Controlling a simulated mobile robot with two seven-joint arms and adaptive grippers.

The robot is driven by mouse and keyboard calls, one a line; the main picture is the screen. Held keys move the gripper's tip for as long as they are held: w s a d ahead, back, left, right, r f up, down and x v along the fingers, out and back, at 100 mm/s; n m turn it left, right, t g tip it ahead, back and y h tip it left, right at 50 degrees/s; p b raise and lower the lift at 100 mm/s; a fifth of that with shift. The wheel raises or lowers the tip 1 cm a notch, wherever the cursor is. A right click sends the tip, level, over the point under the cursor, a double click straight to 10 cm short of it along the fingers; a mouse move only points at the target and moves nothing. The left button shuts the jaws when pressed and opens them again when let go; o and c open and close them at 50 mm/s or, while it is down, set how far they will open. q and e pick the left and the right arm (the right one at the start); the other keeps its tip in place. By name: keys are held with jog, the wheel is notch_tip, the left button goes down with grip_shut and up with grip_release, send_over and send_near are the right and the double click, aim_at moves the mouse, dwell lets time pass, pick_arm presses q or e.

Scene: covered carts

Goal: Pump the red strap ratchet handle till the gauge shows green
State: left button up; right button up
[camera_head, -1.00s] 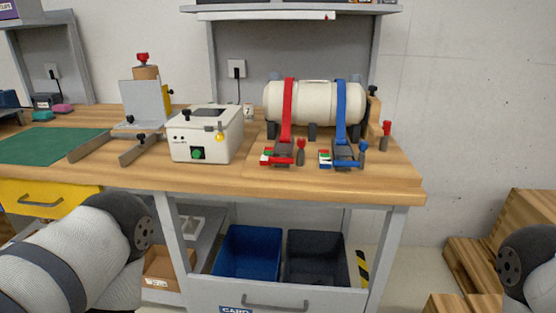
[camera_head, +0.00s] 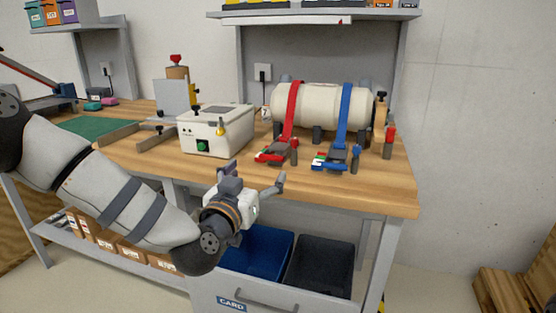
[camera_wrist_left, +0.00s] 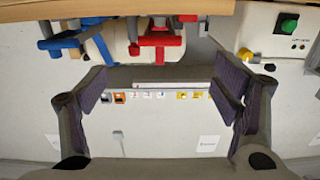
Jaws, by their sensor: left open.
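The red strap (camera_head: 291,105) runs over a cream tank (camera_head: 318,108) on the bench, down to its ratchet with the red handle (camera_head: 268,156). The gauge beside that ratchet is too small to read. My left gripper (camera_head: 254,177) is open and empty, in front of the bench edge, nearer to me than the red ratchet and a little left of it. In the left wrist view, the red handle (camera_wrist_left: 156,41) shows at the top, beyond the spread fingers (camera_wrist_left: 161,88) and apart from them. My right gripper is out of view.
A blue strap (camera_head: 345,105) with its blue ratchet (camera_head: 338,160) lies just right of the red one. A white box (camera_head: 215,130) with a green button stands to the left. Blue (camera_head: 258,250) and dark (camera_head: 318,265) bins sit below the bench top.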

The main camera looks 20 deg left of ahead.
aim_at(270, 157)
pick_arm(q)
jog(key=w, duration=0.3)
jog(key=w+b, duration=0.1)
jog(key=w, duration=0.5)
jog(key=shift+w+d+f, duration=0.1)
jog(key=shift+w+f, duration=0.15)
jog(key=shift+f, duration=0.15)
jog(key=shift+w+r+b, duration=0.15)
jog(key=shift+w+b, duration=0.15)
jog(key=shift+w, duration=0.15)
jog(key=c, duration=1.7)
jog(key=shift+r, duration=0.15)
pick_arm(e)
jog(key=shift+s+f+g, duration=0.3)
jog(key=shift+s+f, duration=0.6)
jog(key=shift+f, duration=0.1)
